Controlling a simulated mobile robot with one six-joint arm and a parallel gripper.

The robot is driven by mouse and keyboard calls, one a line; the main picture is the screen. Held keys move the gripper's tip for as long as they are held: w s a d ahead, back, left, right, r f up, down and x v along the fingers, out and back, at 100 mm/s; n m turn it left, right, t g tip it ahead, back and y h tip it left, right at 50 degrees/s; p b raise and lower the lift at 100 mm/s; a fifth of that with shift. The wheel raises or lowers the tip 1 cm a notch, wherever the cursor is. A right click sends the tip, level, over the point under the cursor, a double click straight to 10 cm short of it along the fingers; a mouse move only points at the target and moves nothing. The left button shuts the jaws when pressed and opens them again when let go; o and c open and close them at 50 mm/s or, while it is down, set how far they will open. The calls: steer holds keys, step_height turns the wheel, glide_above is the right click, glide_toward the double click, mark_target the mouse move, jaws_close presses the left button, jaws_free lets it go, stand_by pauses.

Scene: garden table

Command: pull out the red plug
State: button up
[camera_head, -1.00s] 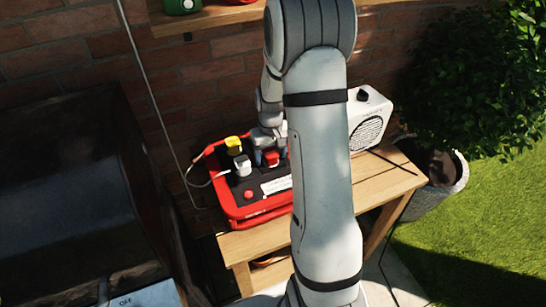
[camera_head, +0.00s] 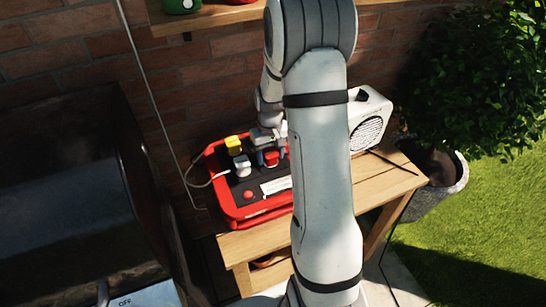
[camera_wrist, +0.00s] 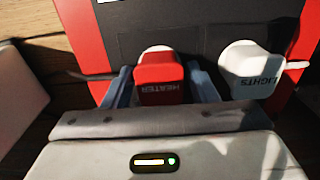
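The red plug (camera_wrist: 160,82), lettered HEATER, stands in the dark top of a red power box in the wrist view. It also shows in the head view (camera_head: 271,158). My gripper (camera_wrist: 160,74) is open around it, with one blue-grey finger on each side. A narrow gap shows on the right of the plug; on the left I cannot tell whether the finger touches. The white plug (camera_wrist: 252,68), lettered LIGHTS, sits just right of it in the wrist view. The red power box (camera_head: 253,208) stands on a wooden bench, partly hidden by my arm.
A yellow plug (camera_head: 233,145) and a red button (camera_head: 249,195) are on the same box. A white speaker-like box (camera_head: 370,125) stands on the bench (camera_head: 390,183) to the right. A brick wall (camera_head: 195,75) is close behind. A dark grill (camera_head: 70,200) stands at left.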

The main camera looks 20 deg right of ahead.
mark_target(270, 152)
steer(key=c, duration=1.1)
steer(key=shift+o, duration=0.2)
steer(key=shift+r, duration=0.1)
steer(key=shift+r, duration=0.1)
steer(key=shift+r+p, duration=1.9)
steer(key=shift+r, duration=0.9)
